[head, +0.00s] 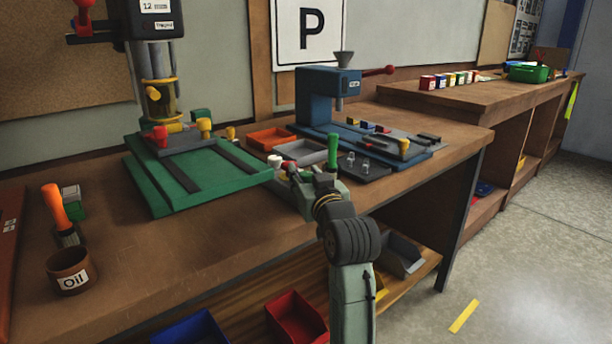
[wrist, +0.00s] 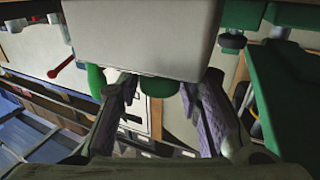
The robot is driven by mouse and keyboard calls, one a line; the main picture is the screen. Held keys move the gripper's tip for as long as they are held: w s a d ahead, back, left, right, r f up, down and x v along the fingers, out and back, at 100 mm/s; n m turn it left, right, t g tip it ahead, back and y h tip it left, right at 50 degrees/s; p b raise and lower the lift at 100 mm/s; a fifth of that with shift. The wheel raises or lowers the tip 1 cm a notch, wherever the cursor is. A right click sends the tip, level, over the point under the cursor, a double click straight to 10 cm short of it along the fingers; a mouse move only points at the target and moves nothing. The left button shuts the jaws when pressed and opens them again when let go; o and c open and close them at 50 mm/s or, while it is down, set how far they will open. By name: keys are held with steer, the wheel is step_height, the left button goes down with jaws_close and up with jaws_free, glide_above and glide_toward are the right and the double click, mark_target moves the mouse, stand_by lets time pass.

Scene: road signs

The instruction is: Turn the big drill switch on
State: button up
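The big drill (head: 158,60) stands at the left of the bench on a green base (head: 170,190), with a "12 mm" label and a yellow guard around its chuck. A small green box (head: 200,115) sits behind the base; I cannot tell whether it is the switch. My gripper (head: 280,168) is over the bench, just right of the green base and apart from the drill. In the wrist view my gripper (wrist: 158,95) has its fingers spread. A pale grey block (wrist: 140,35) and a green rounded part show in front of them; I cannot identify these, and nothing is clearly gripped.
A blue drill (head: 318,98) stands to the right behind my arm. Orange (head: 272,138) and grey (head: 300,152) trays lie between the drills. A green upright handle (head: 333,150) is close to my arm. An oil pot (head: 69,272) stands at the left front; the bench front middle is clear.

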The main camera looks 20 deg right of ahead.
jaws_close()
steer(key=shift+n+y, duration=0.4)
steer(key=shift+y, duration=0.3)
steer(key=shift+n+y, duration=0.3)
steer(key=shift+y, duration=0.1)
steer(key=n+g+y+b, duration=0.1)
steer(key=n+y, duration=0.1)
steer(key=y, duration=0.1)
steer(key=n+g+y+b, duration=0.1)
steer(key=n+y, duration=0.2)
steer(key=y, duration=0.1)
steer(key=shift+y, duration=0.3)
steer(key=n+g+y, duration=0.4)
steer(key=shift+r+y, duration=0.1)
steer(key=shift+y, duration=0.3)
steer(key=shift+n+g+y, duration=0.7)
steer(key=shift+n+g, duration=0.1)
steer(key=shift+g, duration=0.3)
steer(key=shift+o, duration=2.1)
jaws_free()
